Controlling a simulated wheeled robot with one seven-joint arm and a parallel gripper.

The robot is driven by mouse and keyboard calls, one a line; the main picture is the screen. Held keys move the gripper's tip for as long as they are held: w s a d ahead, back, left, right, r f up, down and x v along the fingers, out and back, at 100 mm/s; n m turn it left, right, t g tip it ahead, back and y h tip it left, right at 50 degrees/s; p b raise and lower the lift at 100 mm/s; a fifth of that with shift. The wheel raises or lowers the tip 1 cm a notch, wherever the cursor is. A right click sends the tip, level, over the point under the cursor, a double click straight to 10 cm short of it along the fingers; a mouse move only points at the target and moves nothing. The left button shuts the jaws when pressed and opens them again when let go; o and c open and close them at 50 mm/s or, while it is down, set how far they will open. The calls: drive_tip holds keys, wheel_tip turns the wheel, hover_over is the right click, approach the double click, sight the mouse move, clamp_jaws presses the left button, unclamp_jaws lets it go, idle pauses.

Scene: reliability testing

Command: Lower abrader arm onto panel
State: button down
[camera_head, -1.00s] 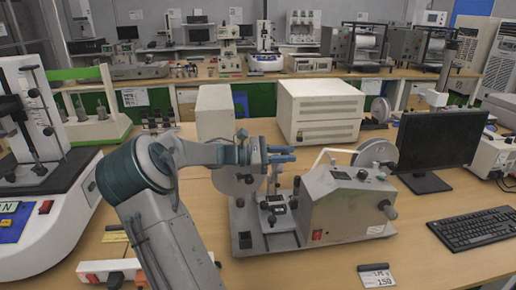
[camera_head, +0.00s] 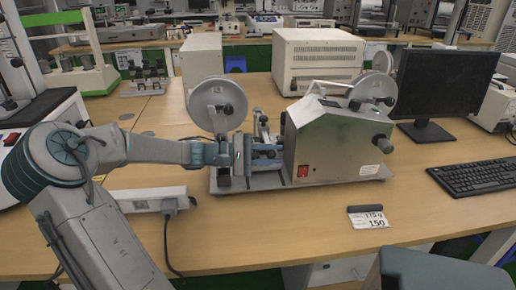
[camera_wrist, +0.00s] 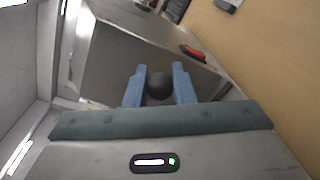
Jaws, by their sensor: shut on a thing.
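The abrader (camera_head: 335,140) is a grey box with a red switch, standing on a flat grey base plate (camera_head: 300,184). Discs rise at its left (camera_head: 217,97) and right (camera_head: 374,87). My gripper (camera_head: 275,151) is low at the box's left side, under the left disc. In the wrist view its blue fingers (camera_wrist: 159,85) are shut on a dark round knob (camera_wrist: 159,87). The box's side (camera_wrist: 140,50) is just beyond them. The abrader arm's link to the knob and the panel are hidden or cannot be made out.
A power strip (camera_head: 145,199) with a cable lies left of the base. A label card (camera_head: 368,217) lies in front. A monitor (camera_head: 440,85) and keyboard (camera_head: 487,180) stand at the right. A cream box (camera_head: 315,62) is behind. The front middle of the table is fairly clear.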

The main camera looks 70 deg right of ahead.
drive_tip(key=shift+f+b, duration=0.3)
drive_tip(key=shift+f, duration=0.6)
drive_tip(key=c, duration=1.3)
unclamp_jaws()
drive_tip(key=shift+o, duration=0.2)
drive_tip(key=shift+w, duration=0.1)
drive_tip(key=p+v, duration=0.2)
drive_tip(key=v, duration=1.1)
drive_tip(key=shift+w+a, duration=0.2)
drive_tip(key=shift+w, duration=0.1)
drive_tip(key=shift+r, duration=0.1)
